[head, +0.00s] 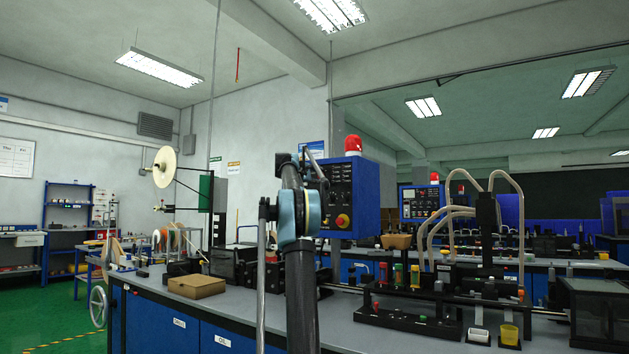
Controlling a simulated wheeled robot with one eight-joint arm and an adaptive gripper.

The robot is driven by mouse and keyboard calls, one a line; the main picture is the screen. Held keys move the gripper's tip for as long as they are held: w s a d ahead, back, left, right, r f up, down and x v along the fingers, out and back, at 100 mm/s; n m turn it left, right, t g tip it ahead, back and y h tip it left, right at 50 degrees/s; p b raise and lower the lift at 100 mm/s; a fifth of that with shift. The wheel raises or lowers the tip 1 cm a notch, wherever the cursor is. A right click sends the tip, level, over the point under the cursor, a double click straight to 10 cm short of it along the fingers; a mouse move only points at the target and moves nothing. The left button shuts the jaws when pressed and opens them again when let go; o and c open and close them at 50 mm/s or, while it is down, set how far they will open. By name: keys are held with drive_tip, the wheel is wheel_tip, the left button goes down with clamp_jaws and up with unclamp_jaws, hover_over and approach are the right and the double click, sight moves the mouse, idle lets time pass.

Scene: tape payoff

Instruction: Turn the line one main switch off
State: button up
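A blue control box (352,190) with a black front panel stands behind the bench, a red beacon on top. A round red-and-yellow rotary switch (342,220) sits low on its panel; its exact position is too small to read. A second, similar blue box (421,203) with a beacon stands farther back to the right. No line number is legible on either. My arm rises in front of the nearer box and overlaps its left edge. My gripper is mostly hidden behind my arm links, so its opening and any contact with the box cannot be made out.
The grey bench (235,307) runs across the front with a cardboard box (196,286) on it. A black fixture with colored parts (414,275) and pale hoses stands right of my arm. A white reel (165,166) is at left. Green floor is open at far left.

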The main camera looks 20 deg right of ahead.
drive_tip(key=n, duration=0.4)
drive_tip(key=shift+w+f, duration=0.1)
drive_tip(key=shift+n, duration=1.7)
drive_tip(key=o, duration=1.1)
drive_tip(key=shift+c, duration=0.2)
drive_tip(key=shift+a, duration=0.1)
drive_tip(key=v, duration=1.1)
drive_tip(key=shift+s+a, duration=0.3)
drive_tip(key=shift+f, duration=0.1)
